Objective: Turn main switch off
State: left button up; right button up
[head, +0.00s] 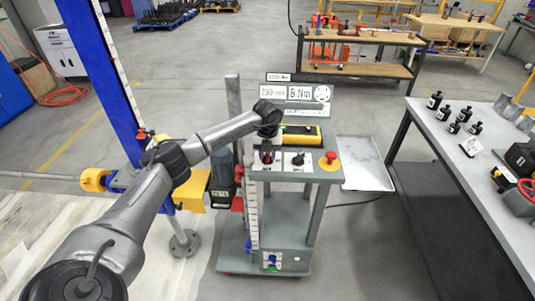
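A grey test stand (290,175) stands in the middle of the head view. Its sloped control panel carries a red-and-black rotary knob (267,157), a black knob on a white plate (298,159) and a red mushroom button (330,157) on yellow. The labels are too small to read, so I cannot tell for sure which knob is the main switch. My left arm reaches in from the lower left. My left gripper (268,140) points down just above the red-and-black knob, and whether it touches is unclear. Its fingers are too small and dark to read. My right gripper is out of view.
A display board (297,94) with readings stands behind the panel, with a yellow box (301,134) below it. A blue column (103,75) rises to the left. A grey tray (363,163) sits right of the stand. A workbench (455,170) with black bottles is farther right.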

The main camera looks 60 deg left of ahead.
pick_arm(q)
grip_shut()
jog(key=shift+r, duration=0.1)
jog(key=m+p, duration=0.2)
jog(key=m, duration=0.1)
jog(key=shift+r, duration=0.1)
jog(key=m+p, duration=0.2)
jog(key=m, duration=0.1)
jog(key=shift+m, duration=0.3)
jog(key=m+p, duration=0.1)
jog(key=m, duration=1)
jog(key=shift+f, duration=0.2)
jog(key=shift+m, duration=0.3)
